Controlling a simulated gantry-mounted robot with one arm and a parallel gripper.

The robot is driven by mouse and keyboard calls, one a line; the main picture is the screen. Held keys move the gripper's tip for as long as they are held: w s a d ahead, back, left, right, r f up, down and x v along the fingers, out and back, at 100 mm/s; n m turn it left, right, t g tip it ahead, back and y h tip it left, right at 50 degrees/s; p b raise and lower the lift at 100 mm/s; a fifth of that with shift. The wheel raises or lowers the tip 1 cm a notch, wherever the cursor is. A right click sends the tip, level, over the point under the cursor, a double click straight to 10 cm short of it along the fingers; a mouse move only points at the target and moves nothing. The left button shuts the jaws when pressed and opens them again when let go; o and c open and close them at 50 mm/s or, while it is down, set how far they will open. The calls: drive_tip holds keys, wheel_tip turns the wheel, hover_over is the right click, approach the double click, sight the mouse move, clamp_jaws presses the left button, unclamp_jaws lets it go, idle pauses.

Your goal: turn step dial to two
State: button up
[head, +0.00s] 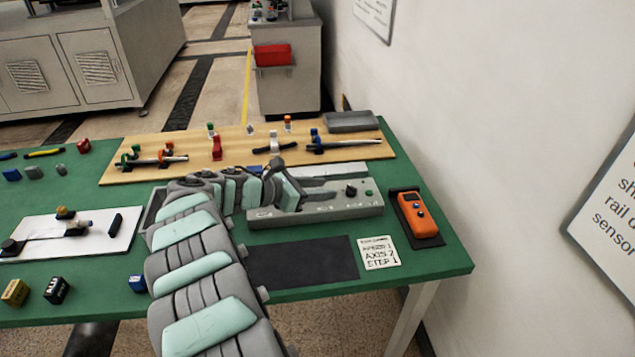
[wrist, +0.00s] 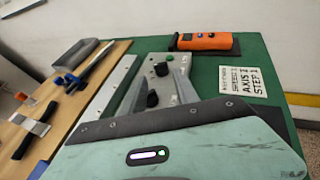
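A grey control box (head: 330,207) lies on the green table and carries black dials and a green button (head: 369,193). One black dial (head: 351,190) stands clear at its right end; it also shows in the wrist view (wrist: 161,69). A second black dial (wrist: 152,99) shows between the fingers of my gripper (wrist: 157,84). The fingers are apart, one on each side of it; I cannot tell whether they touch it. In the head view my gripper (head: 300,193) is over the box's left half and hides part of it. The dial labels are too small to read.
A card (head: 379,252) reads "AXIS 2, STEP 1" below a less clear line. An orange handheld unit (head: 415,214) lies right of the box. A dark mat (head: 303,261) lies in front. Behind is a wooden board (head: 240,147) with tools and a grey tray (head: 351,121).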

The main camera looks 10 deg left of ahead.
drive_tip(key=shift+s+a+r, duration=0.15)
drive_tip(key=shift+s+a, duration=0.1)
drive_tip(key=shift+a, duration=0.1)
drive_tip(key=shift+c, duration=0.4)
